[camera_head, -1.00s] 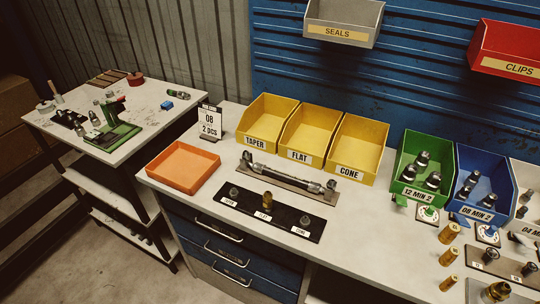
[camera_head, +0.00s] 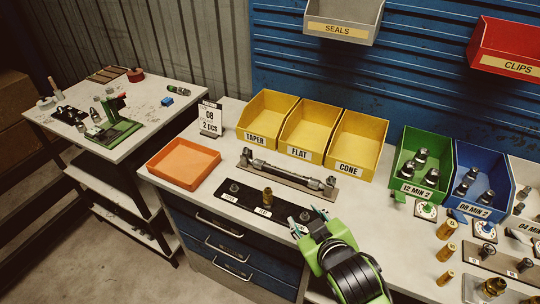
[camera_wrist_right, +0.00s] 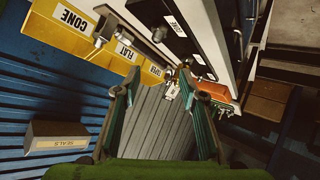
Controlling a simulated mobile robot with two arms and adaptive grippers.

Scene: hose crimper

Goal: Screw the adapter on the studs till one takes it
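The brass adapter (camera_head: 267,197) stands upright on the middle stud, labelled FLAT, of the black stud strip (camera_head: 245,202). The left stud (camera_head: 234,187) is bare. My left gripper is not in view.
Behind the strip lies a hose assembly (camera_head: 290,174) on a rack. Yellow bins (camera_head: 355,172) stand behind it, and an orange tray (camera_head: 183,187) is at left. Green (camera_head: 408,189) and blue (camera_head: 488,211) bins of fittings and several brass pieces (camera_head: 446,252) stand at right.

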